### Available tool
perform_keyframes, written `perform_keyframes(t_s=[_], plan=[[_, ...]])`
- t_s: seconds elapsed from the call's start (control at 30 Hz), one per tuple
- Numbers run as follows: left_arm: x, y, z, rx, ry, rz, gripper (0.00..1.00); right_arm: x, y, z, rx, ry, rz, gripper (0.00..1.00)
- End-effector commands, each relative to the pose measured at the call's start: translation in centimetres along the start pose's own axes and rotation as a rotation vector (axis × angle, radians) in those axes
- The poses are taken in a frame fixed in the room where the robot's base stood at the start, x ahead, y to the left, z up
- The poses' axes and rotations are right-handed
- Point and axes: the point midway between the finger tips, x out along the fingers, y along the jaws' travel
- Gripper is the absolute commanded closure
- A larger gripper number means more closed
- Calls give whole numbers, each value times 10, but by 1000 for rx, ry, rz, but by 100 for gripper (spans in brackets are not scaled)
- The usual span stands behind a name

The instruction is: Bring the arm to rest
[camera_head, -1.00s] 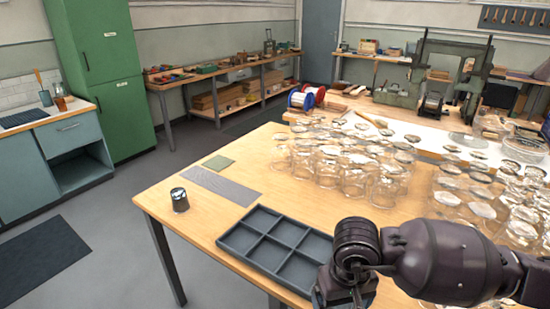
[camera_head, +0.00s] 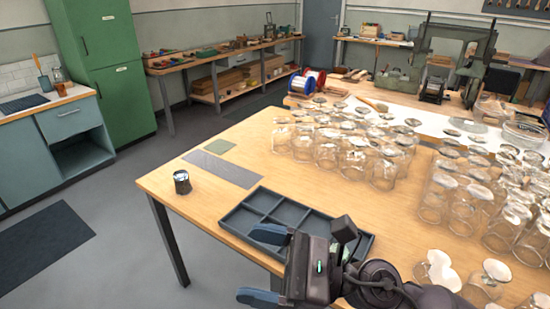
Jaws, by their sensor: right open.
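My right gripper (camera_head: 264,266) reaches in from the lower right in the head view. Its two blue-grey fingers are spread apart and point left, with nothing between them. It is at the near edge of the wooden table, in front of the dark compartment tray (camera_head: 240,222), and covers part of that tray. The compartments that show look empty. My left arm and gripper do not show.
Many clear glass jars (camera_head: 384,165) crowd the table's right side, close to my right arm.

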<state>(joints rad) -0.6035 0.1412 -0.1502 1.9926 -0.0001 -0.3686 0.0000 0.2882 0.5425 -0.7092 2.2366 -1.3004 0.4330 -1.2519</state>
Motion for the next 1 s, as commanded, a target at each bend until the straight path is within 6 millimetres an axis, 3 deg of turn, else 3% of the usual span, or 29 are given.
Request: perform_keyframes(t_s=[0.1,0.23,0.4,0.53,0.67,0.77,0.9,1.0], plan=[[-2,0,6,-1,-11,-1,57,-16,-28,20,267,-163,-230,14],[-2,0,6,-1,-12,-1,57,-48,-59,28,559,-346,-468,14],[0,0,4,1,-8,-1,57,-106,-90,18,934,-601,-772,14],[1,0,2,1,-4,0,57,-158,-99,-4,1206,-812,-1000,14],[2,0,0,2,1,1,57,-211,-91,-34,1458,-1039,-1228,14],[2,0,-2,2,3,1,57,-248,-73,-60,1634,-1225,-1404,14],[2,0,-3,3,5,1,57,-294,-33,-94,1838,-1500,-1655,14],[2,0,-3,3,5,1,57,-315,0,-113,1936,-1676,-1815,14]])
